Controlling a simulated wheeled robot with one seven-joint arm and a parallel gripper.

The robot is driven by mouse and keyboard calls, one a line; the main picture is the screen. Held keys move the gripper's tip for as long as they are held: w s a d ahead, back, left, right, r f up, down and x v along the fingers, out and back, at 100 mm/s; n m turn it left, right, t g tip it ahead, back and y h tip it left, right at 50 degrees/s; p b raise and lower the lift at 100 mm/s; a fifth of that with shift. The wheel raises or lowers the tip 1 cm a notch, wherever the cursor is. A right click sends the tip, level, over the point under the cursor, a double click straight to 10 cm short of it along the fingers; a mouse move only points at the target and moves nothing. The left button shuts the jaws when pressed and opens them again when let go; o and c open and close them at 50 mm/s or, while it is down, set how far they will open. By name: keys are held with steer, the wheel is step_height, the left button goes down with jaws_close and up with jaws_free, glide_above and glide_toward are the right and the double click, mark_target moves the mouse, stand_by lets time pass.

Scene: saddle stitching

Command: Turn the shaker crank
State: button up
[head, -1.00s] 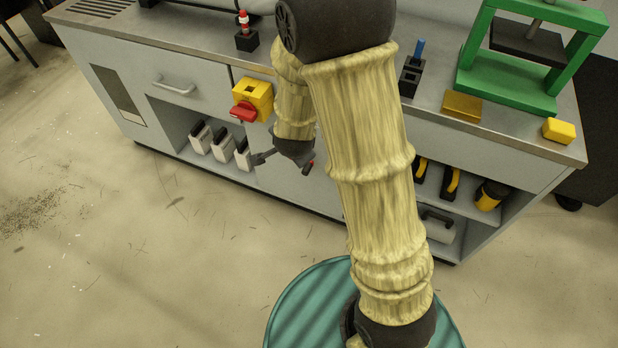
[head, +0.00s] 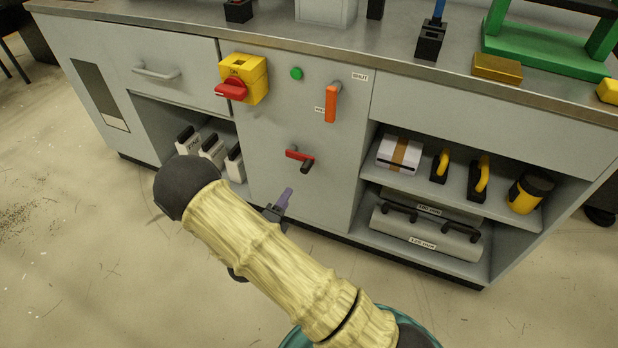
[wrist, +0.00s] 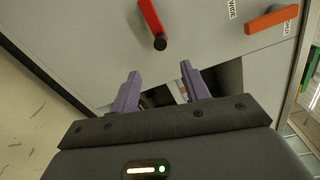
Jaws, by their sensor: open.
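The crank (head: 299,157), a short red arm with a black knob, sits on the front panel of the grey cabinet (head: 265,140). In the wrist view the crank (wrist: 150,18) is at the top, beyond my fingertips. My gripper (wrist: 160,76) is open and empty, its two purple fingers spread and apart from the crank. In the head view my gripper (head: 283,202) is low in front of the panel, just below the crank. Much of it is hidden behind my arm.
An orange lever (head: 331,104) with labels, a green button (head: 296,73) and a yellow box with a red switch (head: 243,82) are on the front above the crank. Open shelves flank the panel. The right shelf (head: 440,188) holds yellow-black tools.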

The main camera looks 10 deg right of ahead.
mark_target(309, 164)
steer(key=shift+s+a+f+t, duration=0.1)
steer(key=shift+s+f+t, duration=0.1)
steer(key=shift+f+t, duration=0.1)
steer(key=b+x, duration=0.4)
steer(key=x, duration=1.3)
steer(key=shift+w+d+r, duration=0.1)
steer(key=shift+d, duration=0.25)
steer(key=shift+a, duration=0.1)
jaws_close()
